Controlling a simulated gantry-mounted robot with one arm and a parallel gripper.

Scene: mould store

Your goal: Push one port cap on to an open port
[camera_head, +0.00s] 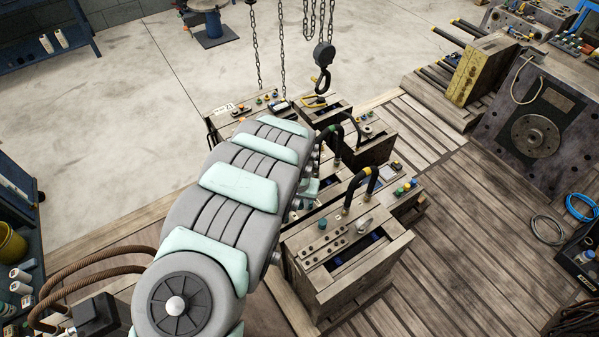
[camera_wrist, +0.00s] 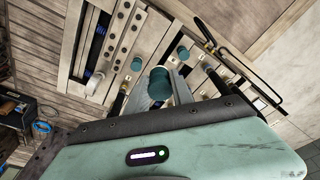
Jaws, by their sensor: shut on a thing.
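My gripper (camera_wrist: 160,86) is shut on a teal port cap (camera_wrist: 159,78), seen from behind in the wrist view; the finger tips and the cap's lower part are partly hidden. It hangs over the mould block (camera_wrist: 100,45), close to its top fittings. Other teal caps sit on the block near it, one to the left (camera_wrist: 137,63) and one to the upper right (camera_wrist: 183,52). In the head view my arm hides most of the gripper. The near mould (camera_head: 345,285) carries a teal cap (camera_head: 322,223) and a plate with several small holes (camera_head: 325,244). I cannot tell which port is open.
Black curved handles (camera_head: 360,188) stand up from the moulds beside the gripper. A chain hook (camera_head: 322,75) hangs over the moulds behind. More moulds with coloured fittings (camera_head: 399,191) stand close by. Bare plank floor (camera_head: 470,245) is clear to the right.

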